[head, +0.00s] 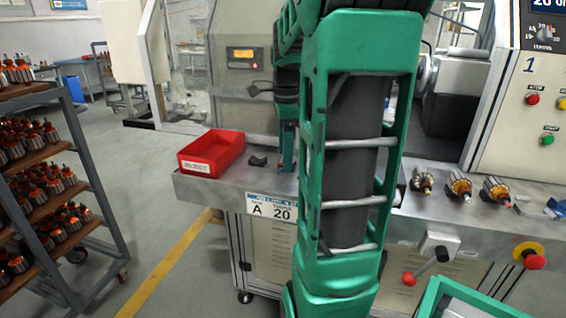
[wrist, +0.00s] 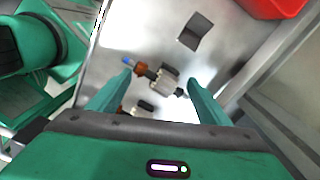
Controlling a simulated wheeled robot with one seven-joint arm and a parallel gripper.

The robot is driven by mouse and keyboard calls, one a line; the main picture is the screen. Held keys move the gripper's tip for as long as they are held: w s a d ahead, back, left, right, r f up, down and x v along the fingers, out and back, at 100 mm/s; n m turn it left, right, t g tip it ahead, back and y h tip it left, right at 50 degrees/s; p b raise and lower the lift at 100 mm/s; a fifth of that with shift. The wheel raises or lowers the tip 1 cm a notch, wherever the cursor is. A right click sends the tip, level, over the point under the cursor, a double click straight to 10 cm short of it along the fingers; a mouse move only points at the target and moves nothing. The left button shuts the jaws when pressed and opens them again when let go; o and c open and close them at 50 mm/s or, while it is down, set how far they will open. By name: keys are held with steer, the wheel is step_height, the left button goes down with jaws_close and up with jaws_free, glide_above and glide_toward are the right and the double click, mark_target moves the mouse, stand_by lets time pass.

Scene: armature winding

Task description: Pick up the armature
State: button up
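In the wrist view, an armature (wrist: 168,78) with a grey core, an orange-brown section and a blue shaft end lies over the bare metal table. My gripper (wrist: 160,80) is open, with one green finger at each side of the armature. The fingers look apart from it, and its height relative to the fingertips is hard to tell. In the head view, part of my gripper (head: 287,150) shows over the table, and my arm hides most of that spot. Three more armatures, such as the copper-wound one (head: 459,185), sit on the right part of the table.
A red bin (head: 212,153) stands at the table's left end, and a small dark block (head: 258,161) lies between it and my gripper. Racks of armatures (head: 38,190) stand at left. A machine (head: 240,75) stands behind the table. Knobs and a lever (head: 425,265) project from its front.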

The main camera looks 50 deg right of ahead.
steer(key=c, duration=0.9)
steer(key=shift+o, duration=0.2)
steer(key=shift+r, duration=0.15)
